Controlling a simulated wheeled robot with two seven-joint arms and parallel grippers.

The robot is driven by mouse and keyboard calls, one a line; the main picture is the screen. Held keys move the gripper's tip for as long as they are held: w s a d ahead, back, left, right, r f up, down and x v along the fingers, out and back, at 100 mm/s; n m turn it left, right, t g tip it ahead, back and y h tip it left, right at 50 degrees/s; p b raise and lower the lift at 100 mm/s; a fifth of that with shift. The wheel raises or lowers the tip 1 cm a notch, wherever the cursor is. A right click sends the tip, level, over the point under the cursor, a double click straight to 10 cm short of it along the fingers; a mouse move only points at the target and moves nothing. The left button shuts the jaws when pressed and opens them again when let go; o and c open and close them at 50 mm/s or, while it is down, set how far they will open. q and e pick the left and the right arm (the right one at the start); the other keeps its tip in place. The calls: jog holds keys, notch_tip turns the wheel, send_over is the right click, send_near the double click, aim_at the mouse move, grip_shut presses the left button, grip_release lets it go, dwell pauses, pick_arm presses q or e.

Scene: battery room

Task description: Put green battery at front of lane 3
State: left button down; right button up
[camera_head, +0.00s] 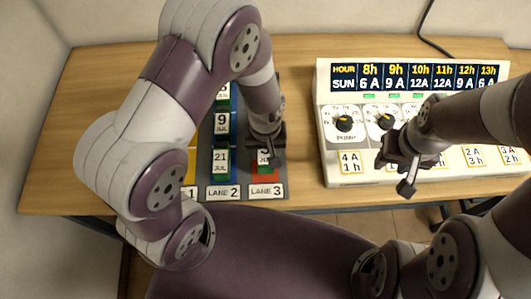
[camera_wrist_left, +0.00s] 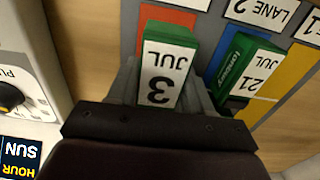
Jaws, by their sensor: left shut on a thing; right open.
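The green battery (camera_wrist_left: 168,62) carries a white label reading "3 JUL" and stands between the fingers of my left gripper (camera_wrist_left: 160,95), which is shut on it. In the head view my left gripper (camera_head: 264,150) is over lane 3, just behind the "LANE 3" label (camera_head: 265,191). The battery (camera_head: 264,157) shows only partly there, on or just above the red lane strip (camera_head: 269,174); I cannot tell whether it touches. My right gripper (camera_head: 400,178) is open and empty in front of the control panel.
Lane 2 (camera_head: 234,150) holds several labelled batteries, including a green "21 JUL" one (camera_head: 221,160) close beside my left gripper. Lane 1 is mostly hidden by my left arm. A white panel with knobs (camera_head: 332,160) stands at the right. The wooden table (camera_head: 80,150) is clear at left.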

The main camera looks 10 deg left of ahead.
aim_at(265, 156)
pick_arm(q)
jog(key=f, duration=0.2)
jog(key=shift+s+a+f, duration=0.1)
jog(key=shift+s+f, duration=0.1)
jog(key=shift+f, duration=0.2)
jog(key=shift+w+f, duration=0.15)
jog(key=shift+f, duration=0.1)
jog(key=shift+f, duration=0.1)
jog(key=shift+c, duration=2.3)
grip_release()
notch_tip(265, 156, up, 12)
jog(key=s+a+r+m+t, duration=0.1)
jog(key=s+a+r+m, duration=0.2)
jog(key=a+r, duration=0.2)
jog(key=shift+s+a, duration=0.15)
jog(key=shift+a, duration=1.65)
